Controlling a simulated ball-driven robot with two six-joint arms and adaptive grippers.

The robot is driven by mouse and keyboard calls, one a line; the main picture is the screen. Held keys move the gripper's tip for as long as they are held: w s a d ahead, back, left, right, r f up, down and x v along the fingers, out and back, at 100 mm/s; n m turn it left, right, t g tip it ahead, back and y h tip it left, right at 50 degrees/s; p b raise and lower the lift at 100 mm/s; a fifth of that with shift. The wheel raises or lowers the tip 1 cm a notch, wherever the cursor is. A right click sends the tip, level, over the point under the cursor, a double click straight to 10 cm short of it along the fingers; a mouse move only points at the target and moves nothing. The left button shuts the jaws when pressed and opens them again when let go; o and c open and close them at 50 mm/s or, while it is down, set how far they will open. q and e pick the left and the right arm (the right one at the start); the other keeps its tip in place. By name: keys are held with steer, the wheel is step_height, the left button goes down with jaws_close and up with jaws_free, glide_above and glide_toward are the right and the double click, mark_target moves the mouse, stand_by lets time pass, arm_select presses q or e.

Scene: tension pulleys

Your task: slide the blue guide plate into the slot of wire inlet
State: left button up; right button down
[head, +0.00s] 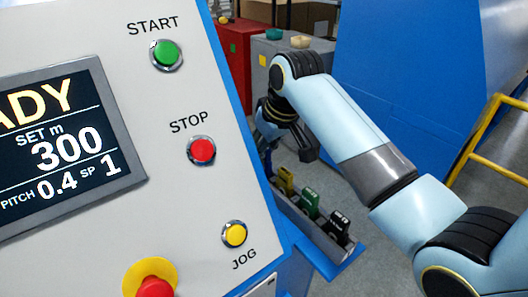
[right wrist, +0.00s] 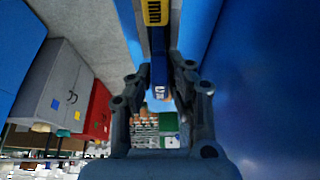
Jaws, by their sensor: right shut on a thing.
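In the head view only a dark blue sliver of the plate (head: 268,161) shows, at the panel's edge. I cannot tell whether the plate is clear of the tray. I cannot make out the wire inlet or its slot in either view. My left gripper is not in view.
The tray (head: 322,243) holds yellow (head: 285,181), green (head: 309,203) and black (head: 337,228) plates. The control panel (head: 205,90) fills the left. Red (head: 240,52) and grey (head: 268,50) cabinets stand behind, a blue machine wall (head: 410,80) and a yellow rail (head: 478,140) to the right.

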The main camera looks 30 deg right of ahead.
steer(key=shift+r, duration=0.6)
steer(key=shift+r, duration=0.3)
steer(key=shift+r, duration=0.2)
steer(key=shift+r, duration=0.35)
steer(key=shift+r, duration=0.15)
steer(key=shift+r, duration=1.85)
steer(key=shift+r, duration=0.15)
